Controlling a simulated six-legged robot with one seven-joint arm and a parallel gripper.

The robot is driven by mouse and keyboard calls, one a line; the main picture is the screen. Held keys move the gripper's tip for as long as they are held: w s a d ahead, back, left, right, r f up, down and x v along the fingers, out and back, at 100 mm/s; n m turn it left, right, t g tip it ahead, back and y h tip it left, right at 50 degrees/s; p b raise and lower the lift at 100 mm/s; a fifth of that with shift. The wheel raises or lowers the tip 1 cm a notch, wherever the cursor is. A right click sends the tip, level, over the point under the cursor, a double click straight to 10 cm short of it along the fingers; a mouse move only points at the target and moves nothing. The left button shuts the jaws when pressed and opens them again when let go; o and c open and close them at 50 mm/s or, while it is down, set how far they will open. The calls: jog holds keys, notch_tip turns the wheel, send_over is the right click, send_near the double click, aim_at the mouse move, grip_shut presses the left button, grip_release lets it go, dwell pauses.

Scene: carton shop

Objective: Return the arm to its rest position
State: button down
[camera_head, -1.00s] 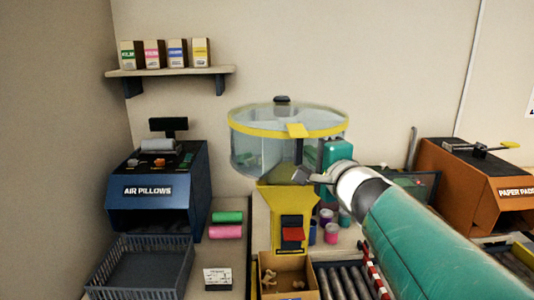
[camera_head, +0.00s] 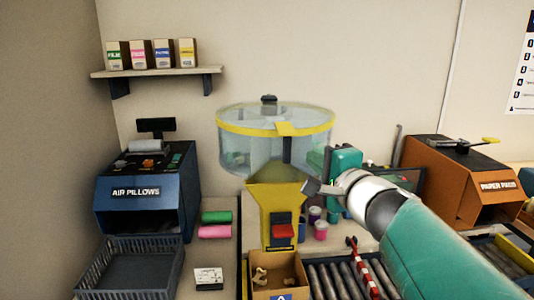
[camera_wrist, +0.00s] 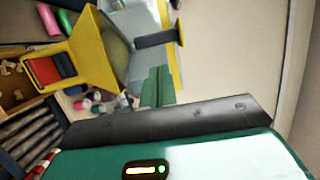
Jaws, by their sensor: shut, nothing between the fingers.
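My gripper (camera_head: 312,187) is at the end of my teal and white arm, which reaches in from the lower right in the head view. It is shut and empty, in front of the right side of the yellow dispenser (camera_head: 262,200) with its clear round drum (camera_head: 240,140). The dispenser also shows sideways in the wrist view (camera_wrist: 95,50), apart from the gripper. The fingertips are small and partly hard to make out in the head view.
A carton (camera_head: 290,268) with tan pieces stands under the dispenser, beside a roller conveyor (camera_head: 335,278). A blue air pillow machine (camera_head: 145,205) and a grey crate (camera_head: 125,285) are left. An orange paper pads machine (camera_head: 450,180) is right.

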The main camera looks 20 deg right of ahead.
jog(key=s+a+f+n+g+y, duration=0.4)
jog(key=s+a+f+n+g, duration=0.3)
jog(key=s+a+f+n, duration=0.4)
jog(key=s+d+f+n+g+h, duration=0.2)
jog(key=s+f+n+g+h, duration=0.3)
jog(key=f, duration=0.5)
jog(key=shift+s+f+n+h, duration=0.4)
jog(key=shift+s, duration=0.2)
jog(key=shift+d, duration=0.1)
